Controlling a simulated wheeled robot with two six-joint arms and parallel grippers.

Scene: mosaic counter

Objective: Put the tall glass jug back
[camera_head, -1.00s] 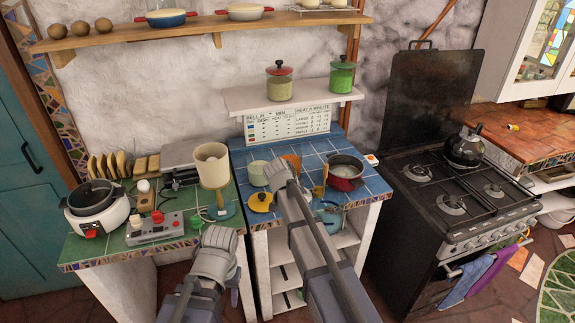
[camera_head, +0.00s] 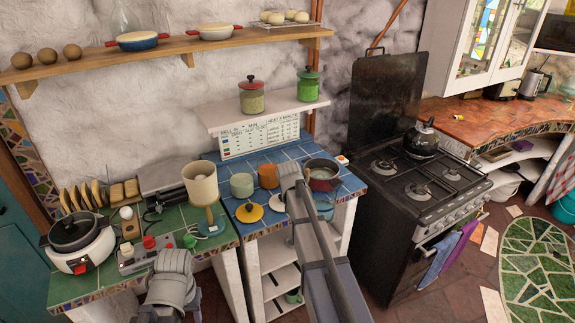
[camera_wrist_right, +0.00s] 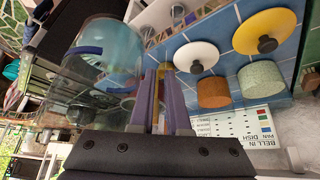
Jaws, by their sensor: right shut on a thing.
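The tall glass jug (camera_wrist_right: 104,62), clear and bluish, fills the left of the right wrist view. In the head view its pale blue glass (camera_head: 324,206) shows partly behind my right arm, at the front right of the blue-tiled counter. My right gripper (camera_wrist_right: 160,98) is shut at the jug's side. The part between its fingers is thin and mostly hidden, apparently the handle. In the head view my right wrist hides the fingers. My left arm's wrist (camera_head: 170,268) is low in front of the green counter; its fingertips are hidden.
A small white shelf (camera_head: 275,113) with two jars hangs above. The black stove (camera_head: 405,190) stands right.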

